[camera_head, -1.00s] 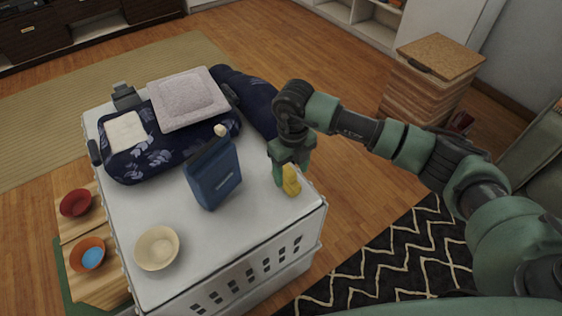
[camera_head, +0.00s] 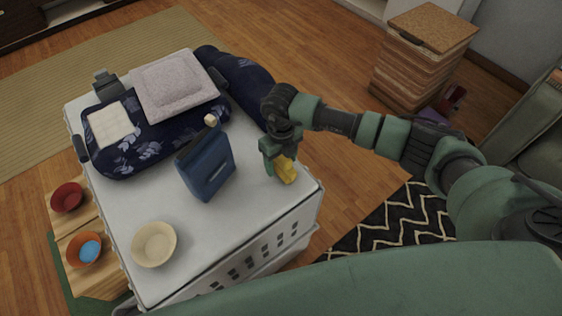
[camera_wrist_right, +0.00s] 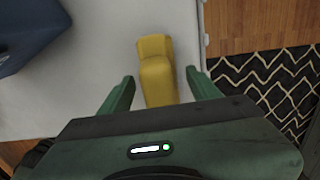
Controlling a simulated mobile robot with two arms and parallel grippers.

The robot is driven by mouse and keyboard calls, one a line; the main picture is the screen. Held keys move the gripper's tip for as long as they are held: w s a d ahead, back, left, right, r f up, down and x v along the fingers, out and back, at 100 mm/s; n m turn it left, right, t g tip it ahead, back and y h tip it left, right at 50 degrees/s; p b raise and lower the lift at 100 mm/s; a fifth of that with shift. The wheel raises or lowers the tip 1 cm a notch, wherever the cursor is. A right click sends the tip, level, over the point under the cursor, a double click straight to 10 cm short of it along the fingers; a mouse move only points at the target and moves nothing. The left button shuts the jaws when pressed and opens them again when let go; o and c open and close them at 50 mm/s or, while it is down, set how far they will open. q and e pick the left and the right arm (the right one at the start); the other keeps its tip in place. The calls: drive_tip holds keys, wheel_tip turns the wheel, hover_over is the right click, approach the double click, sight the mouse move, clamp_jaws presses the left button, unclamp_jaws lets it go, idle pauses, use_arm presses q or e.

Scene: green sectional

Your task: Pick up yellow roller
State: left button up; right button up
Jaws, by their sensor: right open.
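The yellow roller (camera_head: 287,171) is on the white table top (camera_head: 247,208) near its right edge, partly hidden by my gripper in the head view. My right gripper (camera_head: 275,170) is over it, pointing down. In the right wrist view the yellow roller (camera_wrist_right: 157,70) lies between the two open green fingers of my right gripper (camera_wrist_right: 160,90), with a gap visible on each side. Its near end is hidden behind the gripper body. My left gripper is not in view.
A blue box-like object (camera_head: 207,166) stands left of the gripper. A cream bowl (camera_head: 154,244) is at the front left. A dark blue patterned bag (camera_head: 150,148) with a grey cushion (camera_head: 178,86) fills the back. A stacked wooden box (camera_head: 420,60) stands on the floor at right.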

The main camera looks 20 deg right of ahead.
clamp_jaws()
idle(0.3)
wheel_tip(320, 180, up, 20)
drive_tip(key=b, duration=0.1)
idle(0.3)
